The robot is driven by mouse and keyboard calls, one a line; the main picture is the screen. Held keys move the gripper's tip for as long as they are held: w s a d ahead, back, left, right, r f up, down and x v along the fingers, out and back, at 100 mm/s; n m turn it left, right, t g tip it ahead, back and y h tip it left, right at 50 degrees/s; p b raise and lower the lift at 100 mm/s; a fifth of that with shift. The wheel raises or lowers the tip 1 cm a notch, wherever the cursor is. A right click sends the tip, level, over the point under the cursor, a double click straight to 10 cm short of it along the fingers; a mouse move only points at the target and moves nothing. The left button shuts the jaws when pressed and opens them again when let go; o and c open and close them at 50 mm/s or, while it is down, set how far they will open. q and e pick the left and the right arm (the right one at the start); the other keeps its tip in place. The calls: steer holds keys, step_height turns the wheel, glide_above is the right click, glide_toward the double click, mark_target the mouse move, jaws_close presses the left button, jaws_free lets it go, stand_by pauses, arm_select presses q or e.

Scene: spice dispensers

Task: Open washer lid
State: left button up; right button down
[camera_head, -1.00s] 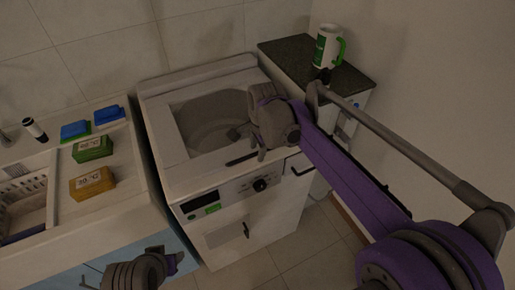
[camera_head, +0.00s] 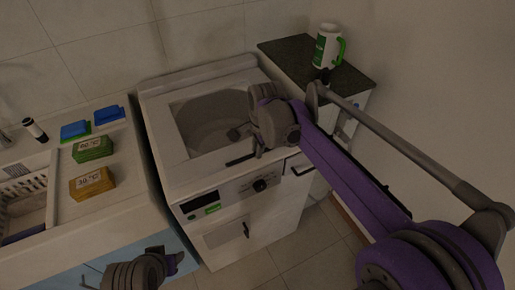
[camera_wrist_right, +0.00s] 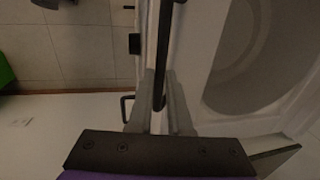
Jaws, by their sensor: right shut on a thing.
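The white washer (camera_head: 243,205) stands in the middle of the head view. Its lid (camera_head: 180,148) lies flat on top, with a large window through which the grey drum (camera_head: 210,118) shows. A dark bar handle (camera_head: 241,160) sits at the lid's front edge. My right gripper (camera_head: 250,143) is over the front right of the lid. In the right wrist view its fingers (camera_wrist_right: 160,115) are shut on the dark handle (camera_wrist_right: 163,60), which runs between them. My left gripper (camera_head: 172,262) is low in front of the counter, away from the washer; its jaws are unclear.
A counter at left holds a green box (camera_head: 92,148), an orange box (camera_head: 92,183), blue sponges (camera_head: 75,130), a marker-like bottle (camera_head: 35,130) and a white rack (camera_head: 25,190).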

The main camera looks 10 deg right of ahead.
stand_by(0.7)
arm_select(q)
steer(key=w+r+t+p, duration=0.1)
steer(key=w+r+p, duration=0.3)
steer(key=r+p, duration=0.5)
steer(key=shift+w+r, duration=0.35)
steer(key=shift+r, duration=1.45)
arm_select(e)
steer(key=w+a+r, duration=0.1)
steer(key=w+r, duration=0.3)
steer(key=r, duration=0.5)
steer(key=w+a+r, duration=0.1)
steer(key=w+r, duration=0.3)
steer(key=r, duration=0.5)
steer(key=w+a+r, duration=0.2)
steer(key=w+r, duration=0.2)
steer(key=r, duration=0.5)
arm_select(q)
steer(key=shift+d, duration=0.1)
arm_select(e)
steer(key=shift+w, duration=0.15)
arm_select(q)
steer(key=shift+c, duration=0.3)
